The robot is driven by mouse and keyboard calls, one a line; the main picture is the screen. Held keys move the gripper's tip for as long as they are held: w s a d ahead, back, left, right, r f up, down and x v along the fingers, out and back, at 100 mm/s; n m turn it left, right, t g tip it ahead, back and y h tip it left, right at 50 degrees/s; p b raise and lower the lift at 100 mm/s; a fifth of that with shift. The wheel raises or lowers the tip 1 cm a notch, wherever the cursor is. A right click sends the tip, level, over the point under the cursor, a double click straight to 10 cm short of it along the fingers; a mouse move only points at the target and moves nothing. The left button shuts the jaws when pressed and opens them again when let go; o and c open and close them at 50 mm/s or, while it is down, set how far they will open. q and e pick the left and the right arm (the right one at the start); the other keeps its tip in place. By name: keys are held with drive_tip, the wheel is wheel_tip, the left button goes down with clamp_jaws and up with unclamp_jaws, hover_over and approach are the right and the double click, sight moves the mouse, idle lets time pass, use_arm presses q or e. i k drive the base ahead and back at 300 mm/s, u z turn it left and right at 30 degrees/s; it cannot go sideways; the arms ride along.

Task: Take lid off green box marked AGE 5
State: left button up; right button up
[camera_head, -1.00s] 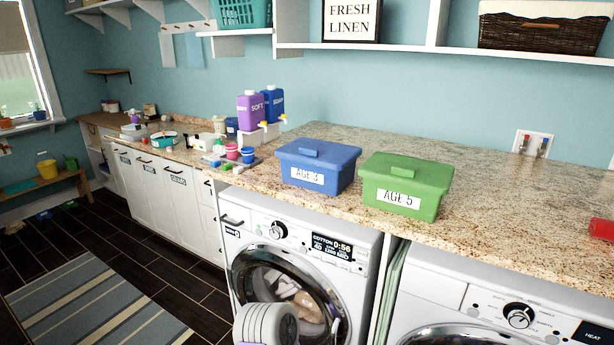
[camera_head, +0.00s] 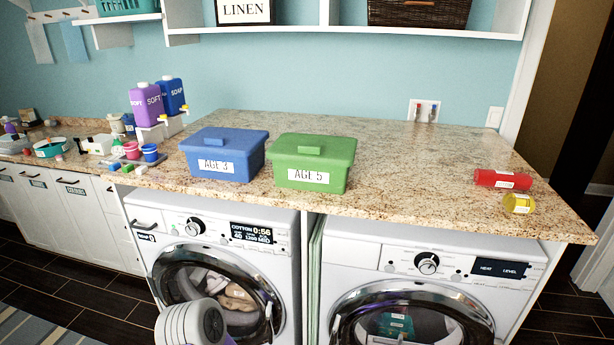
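The green box (camera_head: 310,176) marked AGE 5 stands on the granite counter above the gap between the two machines. Its green lid (camera_head: 312,149), with a raised block handle on top, sits on it. A blue box (camera_head: 222,165) marked AGE 3, also lidded, stands just to its left, close beside it. A grey and white rounded part of my own arm shows at the bottom edge, in front of the left machine. Neither of my grippers is visible.
The granite counter (camera_head: 420,160) is clear right of the green box up to a red cylinder (camera_head: 502,179) and a yellow one (camera_head: 518,203). Purple (camera_head: 146,105) and blue (camera_head: 171,96) dispensers and small cups stand left. A shelf (camera_head: 340,31) hangs above; two front-loading machines stand below.

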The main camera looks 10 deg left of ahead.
sight(301, 148)
drive_tip(key=z, duration=3.6)
drive_tip(key=k, duration=2)
drive_tip(key=u, duration=0.85)
